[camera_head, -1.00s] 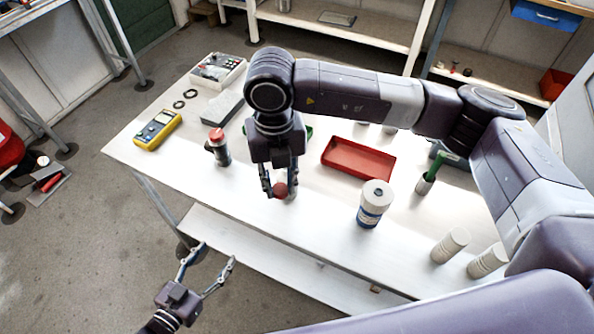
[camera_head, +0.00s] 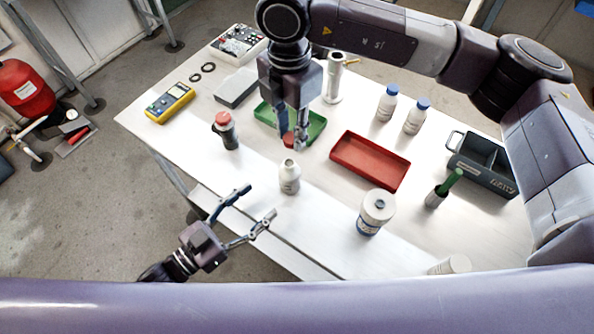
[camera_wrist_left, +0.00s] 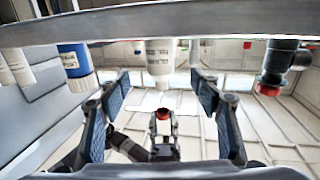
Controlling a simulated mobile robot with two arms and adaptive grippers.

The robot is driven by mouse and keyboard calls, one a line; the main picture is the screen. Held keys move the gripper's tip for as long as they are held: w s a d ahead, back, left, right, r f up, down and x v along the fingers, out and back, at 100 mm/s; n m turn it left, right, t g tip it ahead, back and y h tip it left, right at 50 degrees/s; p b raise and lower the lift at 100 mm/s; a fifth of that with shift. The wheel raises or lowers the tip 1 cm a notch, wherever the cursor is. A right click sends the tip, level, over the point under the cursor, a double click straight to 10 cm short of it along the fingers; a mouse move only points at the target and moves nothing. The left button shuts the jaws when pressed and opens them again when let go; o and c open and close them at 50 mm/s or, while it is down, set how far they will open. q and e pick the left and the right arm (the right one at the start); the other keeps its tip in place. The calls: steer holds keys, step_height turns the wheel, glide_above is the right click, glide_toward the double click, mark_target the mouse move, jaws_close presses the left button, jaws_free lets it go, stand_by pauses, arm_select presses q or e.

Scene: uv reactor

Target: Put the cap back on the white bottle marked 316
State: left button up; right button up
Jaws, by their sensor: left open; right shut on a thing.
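The white bottle (camera_head: 289,181) stands upright and uncapped near the table's front edge; its number is too small to read. It also shows in the left wrist view (camera_wrist_left: 158,58), upside down, ahead of the open fingers. My right gripper (camera_head: 297,141) is shut on a red cap (camera_head: 288,141), above and behind the bottle, apart from its neck. The cap also shows in the left wrist view (camera_wrist_left: 162,113). My left gripper (camera_head: 262,202) is open and empty, in front of the bottle by the table edge, its fingers pointing at it.
A dark bottle with a red top (camera_head: 226,131) stands left of the white bottle. A blue-labelled white container (camera_head: 375,212) stands to its right. Green (camera_head: 312,131) and red trays (camera_head: 370,178) lie behind. Two blue-capped bottles (camera_head: 387,103) stand farther back.

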mark_target(282, 182)
arm_select(q)
steer(key=shift+s+a+r, duration=0.1)
steer(key=shift+s+a, duration=0.3)
steer(key=shift+a, duration=0.05)
steer(key=x, duration=1.2)
steer(key=shift+w+d, duration=0.1)
steer(key=shift+w, duration=0.1)
jaws_close()
